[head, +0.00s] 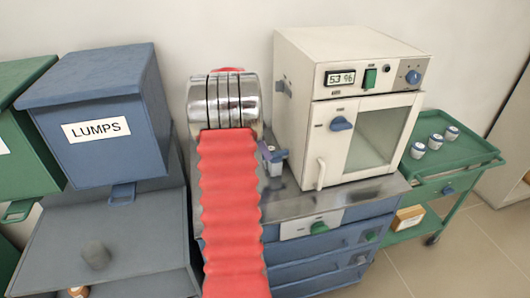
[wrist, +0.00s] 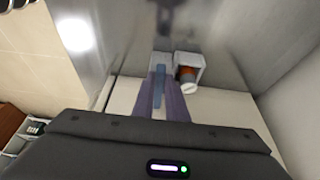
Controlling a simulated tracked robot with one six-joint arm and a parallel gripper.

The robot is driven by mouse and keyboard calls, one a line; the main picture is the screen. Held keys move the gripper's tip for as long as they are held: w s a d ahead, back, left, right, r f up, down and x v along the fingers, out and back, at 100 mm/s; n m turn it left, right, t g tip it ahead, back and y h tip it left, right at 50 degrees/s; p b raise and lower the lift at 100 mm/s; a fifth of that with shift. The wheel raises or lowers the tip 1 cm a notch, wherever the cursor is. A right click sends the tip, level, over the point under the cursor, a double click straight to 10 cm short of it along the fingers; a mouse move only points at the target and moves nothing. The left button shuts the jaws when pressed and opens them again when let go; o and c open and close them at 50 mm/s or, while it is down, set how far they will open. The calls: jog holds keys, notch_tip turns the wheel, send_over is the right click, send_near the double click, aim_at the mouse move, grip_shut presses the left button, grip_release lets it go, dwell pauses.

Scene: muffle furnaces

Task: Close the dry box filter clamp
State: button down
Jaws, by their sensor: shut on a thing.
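The dry box (head: 345,105) is a white cabinet with a glass door, a display reading 53 % and a blue door knob. The filter clamp (wrist: 159,84) shows in the wrist view as a narrow blue lever between my gripper's purple fingers. My gripper (wrist: 160,90) is shut on this lever. Beside it, to the right, a whitish open housing holds an orange-brown filter (wrist: 187,74) with a white end. In the head view the blue clamp piece (head: 277,155) shows low by the cabinet's left side, and my arm hides most of my gripper. How far the lever is swung I cannot tell.
The dry box stands on a metal-topped bench (head: 375,190) with blue drawers. A green trolley (head: 470,158) with several small jars stands to the right. A blue bin marked LUMPS (head: 100,150) stands to the left of my arm.

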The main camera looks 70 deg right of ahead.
aim_at(274, 162)
jog(key=shift+s, duration=0.1)
jog(key=shift+s+a+n, duration=0.1)
jog(key=shift+a+n, duration=0.05)
jog(key=shift+n, duration=0.25)
jog(key=n+t, duration=0.1)
jog(key=n, duration=0.1)
jog(key=s+a+n+h, duration=0.1)
jog(key=n, duration=0.2)
jog(key=s+n+t, duration=0.1)
jog(key=n, duration=0.1)
jog(key=shift+s+a+f+n+t+h, duration=0.2)
jog(key=shift+a+n+t+h, duration=0.1)
jog(key=shift+h, duration=0.1)
jog(key=shift+s+a+n+t, duration=0.1)
jog(key=shift+s+n+t, duration=0.35)
jog(key=shift+n, duration=0.65)
jog(key=shift+s+n+t, duration=0.3)
jog(key=shift+n+t, duration=0.15)
jog(key=shift+n, duration=0.65)
jog(key=shift+s+n+t, duration=0.3)
jog(key=shift+n, duration=0.55)
jog(key=shift+s+n+t, duration=0.25)
jog(key=shift+n+t, duration=0.05)
jog(key=shift+n, duration=0.55)
